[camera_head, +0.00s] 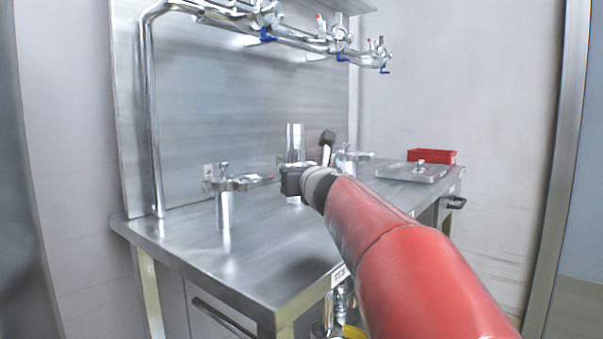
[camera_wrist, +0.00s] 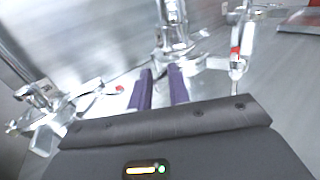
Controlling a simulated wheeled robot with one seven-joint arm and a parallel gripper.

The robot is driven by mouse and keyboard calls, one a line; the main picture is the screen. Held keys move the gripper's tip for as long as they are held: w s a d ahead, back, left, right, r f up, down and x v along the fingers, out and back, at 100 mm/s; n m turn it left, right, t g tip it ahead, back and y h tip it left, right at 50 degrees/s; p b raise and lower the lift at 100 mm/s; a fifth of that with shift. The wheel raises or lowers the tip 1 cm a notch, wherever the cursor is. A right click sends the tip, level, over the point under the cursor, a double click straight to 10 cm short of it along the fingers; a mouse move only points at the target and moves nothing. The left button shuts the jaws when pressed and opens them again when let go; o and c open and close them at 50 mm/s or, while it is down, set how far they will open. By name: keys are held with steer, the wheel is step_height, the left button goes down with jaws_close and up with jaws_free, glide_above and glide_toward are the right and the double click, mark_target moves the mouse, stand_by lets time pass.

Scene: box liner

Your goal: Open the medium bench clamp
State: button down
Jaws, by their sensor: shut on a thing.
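Several metal bench clamps stand on the steel bench (camera_head: 170,243). The left clamp (camera_head: 225,185) is a post with a ring-like head and a wing nut, and it shows in the wrist view too (camera_wrist: 50,108). A middle clamp on a tall cylinder (camera_head: 294,140) stands behind my gripper (camera_wrist: 160,80); in the wrist view a shiny clamp (camera_wrist: 175,38) lies just ahead of my fingers. The purple fingers are apart with a bright metal part between them, and I am shut on it. I cannot tell which clamp is the medium one. The fingertips are hidden in the head view.
A right clamp (camera_head: 345,160), a metal tray (camera_head: 412,174) and a red box (camera_head: 432,156) are farther right on the bench. A pipe with blue-handled valves (camera_head: 340,40) runs above. The front left of the bench is clear.

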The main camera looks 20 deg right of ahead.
steer(key=c, duration=1.6)
jaws_free()
steer(key=shift+w+a+r+n+y, duration=0.1)
steer(key=shift+w+a+n+y, duration=0.1)
steer(key=shift+a, duration=0.45)
steer(key=shift+w+a+r+n+y, duration=0.1)
steer(key=shift+w+a+y, duration=0.1)
steer(key=shift+a, duration=0.4)
steer(key=shift+s+d+f, duration=0.15)
steer(key=shift+s+f, duration=0.15)
steer(key=shift+s, duration=0.3)
steer(key=shift+h, duration=0.3)
steer(key=shift+s+a, duration=0.5)
steer(key=shift+s, duration=0.6)
steer(key=shift+s+a, duration=0.55)
steer(key=shift+s, duration=0.5)
steer(key=shift+s+a, duration=0.5)
steer(key=shift+s, duration=0.6)
